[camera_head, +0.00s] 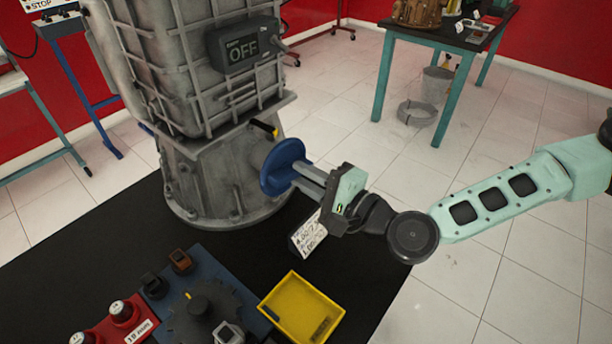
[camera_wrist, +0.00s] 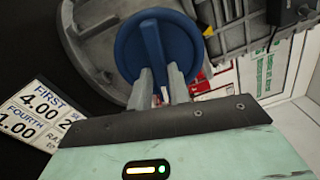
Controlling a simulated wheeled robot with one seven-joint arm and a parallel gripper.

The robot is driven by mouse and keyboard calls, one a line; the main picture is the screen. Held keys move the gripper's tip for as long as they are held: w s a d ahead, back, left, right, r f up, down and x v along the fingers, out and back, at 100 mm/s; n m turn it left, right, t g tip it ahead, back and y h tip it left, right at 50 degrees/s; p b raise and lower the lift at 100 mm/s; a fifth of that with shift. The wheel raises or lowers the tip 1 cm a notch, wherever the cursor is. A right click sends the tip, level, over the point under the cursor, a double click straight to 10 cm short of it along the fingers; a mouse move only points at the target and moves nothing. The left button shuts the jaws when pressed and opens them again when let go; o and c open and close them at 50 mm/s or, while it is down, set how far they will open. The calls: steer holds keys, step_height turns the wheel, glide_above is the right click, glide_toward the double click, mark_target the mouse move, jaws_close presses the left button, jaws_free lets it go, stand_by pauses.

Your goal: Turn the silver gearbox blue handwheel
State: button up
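The silver gearbox (camera_head: 215,178) stands upright on the black mat. Its blue handwheel (camera_head: 284,167) faces right, and the wheel also shows in the wrist view (camera_wrist: 130,47) with a raised bar across its face. My gripper (camera_head: 302,178) reaches the wheel from the right. In the wrist view its two fingertips (camera_wrist: 158,74) lie on either side of the bar, close against it, and appear shut on it. The fingers partly hide the lower part of the wheel.
A black-and-yellow lever (camera_head: 265,128) sits just above the wheel. A printed ratio card (camera_head: 309,236) stands below my gripper. A yellow tray (camera_head: 301,308) and a blue board (camera_head: 228,283) with a dial are in front.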

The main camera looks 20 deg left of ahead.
steer(key=shift+o, duration=1.4)
steer(key=p+v, duration=0.4)
steer(key=v, duration=1.3)
steer(key=shift+d, duration=0.2)
steer(key=shift+s, duration=0.15)
